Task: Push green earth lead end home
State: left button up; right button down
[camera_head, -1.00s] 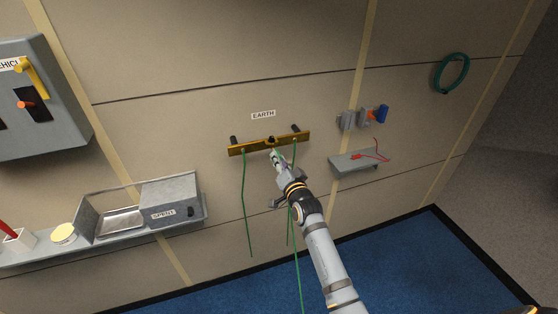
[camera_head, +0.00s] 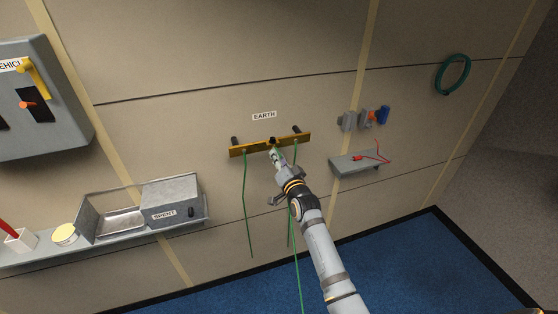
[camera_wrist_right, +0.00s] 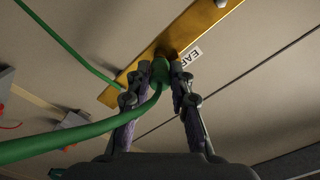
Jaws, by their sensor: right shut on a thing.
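The brass earth bar (camera_head: 240,150) is mounted on the wall under an EARTH label (camera_head: 264,115). My right gripper (camera_head: 276,155) is at the middle of the bar's lower edge. In the right wrist view the right gripper (camera_wrist_right: 168,90) is shut on the green earth lead end (camera_wrist_right: 160,72), which meets the brass bar (camera_wrist_right: 205,22). The fingers and lead hide how deep the end sits. The held green lead (camera_wrist_right: 75,135) runs off to the left there. Other green leads (camera_head: 246,200) hang from the bar in the head view. My left gripper is not in view.
A shelf at left holds a SPENT box (camera_head: 170,205), a tray and a yellow-topped tin (camera_head: 64,234). A small shelf (camera_head: 352,165) with a red lead is right of the bar. A green coil (camera_head: 453,73) hangs at upper right. A grey switch box (camera_head: 45,100) is at far left.

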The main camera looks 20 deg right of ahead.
jog(key=shift+w, duration=0.65)
jog(key=c, duration=1.1)
grip_release()
jog(key=shift+s, duration=0.1)
jog(key=s, duration=1.2)
jog(key=shift+d, duration=0.2)
